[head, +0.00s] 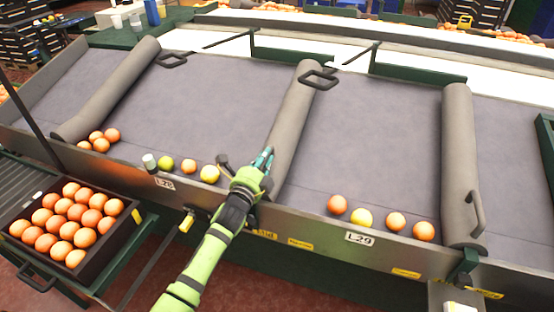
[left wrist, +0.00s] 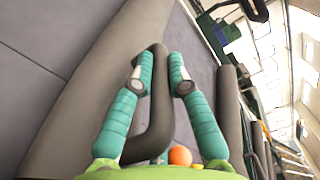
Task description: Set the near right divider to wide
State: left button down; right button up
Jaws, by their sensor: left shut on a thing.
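Three grey padded dividers cross the sloped grey table: a left one (head: 112,92), a middle one (head: 296,110) and a right one (head: 458,150). My left gripper (head: 265,158) is at the near end of the middle divider, on its left side. In the left wrist view the dark handle (left wrist: 160,95) of this divider (left wrist: 95,85) runs between the two teal fingers, which are shut on it. The right divider has a near handle (head: 478,212), free of any gripper. My right gripper is not in view.
Several oranges and yellow-green fruits lie along the near board, including an orange (head: 337,205) in the lane marked L29 (head: 360,238). A dark crate (head: 108,238) of oranges stands at lower left. The lanes' upper parts are clear.

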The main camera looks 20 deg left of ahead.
pick_arm(q)
jog(key=a, duration=0.8)
jog(key=shift+w+r+y, duration=0.15)
jog(key=shift+y, duration=0.15)
jog(key=c, duration=1.2)
grip_release()
jog(key=shift+a, duration=0.25)
jog(key=s, duration=1.2)
jog(key=shift+a+f, duration=0.2)
